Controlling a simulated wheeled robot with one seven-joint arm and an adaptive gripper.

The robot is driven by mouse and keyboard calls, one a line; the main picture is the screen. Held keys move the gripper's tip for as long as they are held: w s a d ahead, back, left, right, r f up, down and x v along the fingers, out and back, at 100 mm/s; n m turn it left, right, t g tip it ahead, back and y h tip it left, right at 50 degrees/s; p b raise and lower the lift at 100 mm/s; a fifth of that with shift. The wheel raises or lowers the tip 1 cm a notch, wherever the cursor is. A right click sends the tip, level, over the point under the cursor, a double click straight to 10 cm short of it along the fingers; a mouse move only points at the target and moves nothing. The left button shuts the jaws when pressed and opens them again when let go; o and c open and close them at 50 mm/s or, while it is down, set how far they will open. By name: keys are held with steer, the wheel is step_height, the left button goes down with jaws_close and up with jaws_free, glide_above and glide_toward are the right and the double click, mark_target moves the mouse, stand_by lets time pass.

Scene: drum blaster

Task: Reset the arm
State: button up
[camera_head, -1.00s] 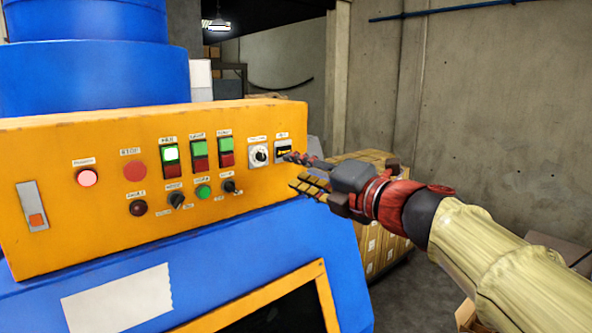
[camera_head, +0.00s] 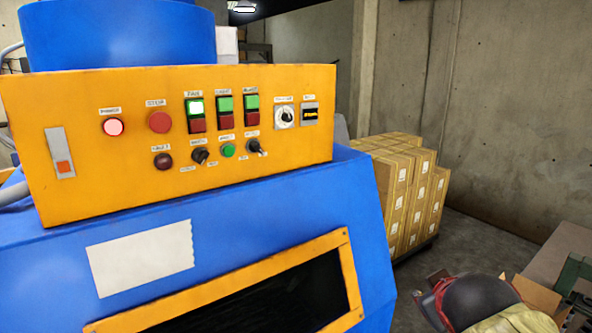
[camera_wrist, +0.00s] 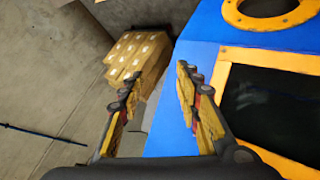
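In the wrist view my gripper (camera_wrist: 152,85) is open. Its two yellow and dark fingers stand well apart with nothing between them. The orange control panel (camera_head: 90,90) of the machine is in full view in the head view, and my gripper is apart from it.
The blue machine body (camera_head: 240,220) with an orange-framed dark window (camera_head: 290,295) fills the left. Stacked cardboard boxes (camera_head: 405,185) stand right of it. A concrete wall (camera_head: 520,110) is behind. Open boxes and a table edge (camera_head: 565,245) lie at the lower right.

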steer(key=s+a+f+m+g+y+b, duration=0.1)
steer(key=s+f+b, duration=0.3)
steer(key=f, duration=0.4)
steer(key=s+a+f+m+g+y+b, duration=0.1)
steer(key=s+a+f+b, duration=0.3)
steer(key=s+f, duration=0.3)
steer(key=s+a+f+m+g+y+b, duration=0.1)
steer(key=s+a+f+m+g+b, duration=0.1)
steer(key=s+f, duration=0.4)
step_height(320, 180, down, 3)
steer(key=shift+a+r+y+b, duration=0.25)
steer(key=shift+a+b, duration=0.4)
steer(key=shift+b, duration=0.55)
steer(key=shift+c, duration=0.3)
steer(key=shift+a, duration=0.1)
steer(key=shift+c, duration=0.2)
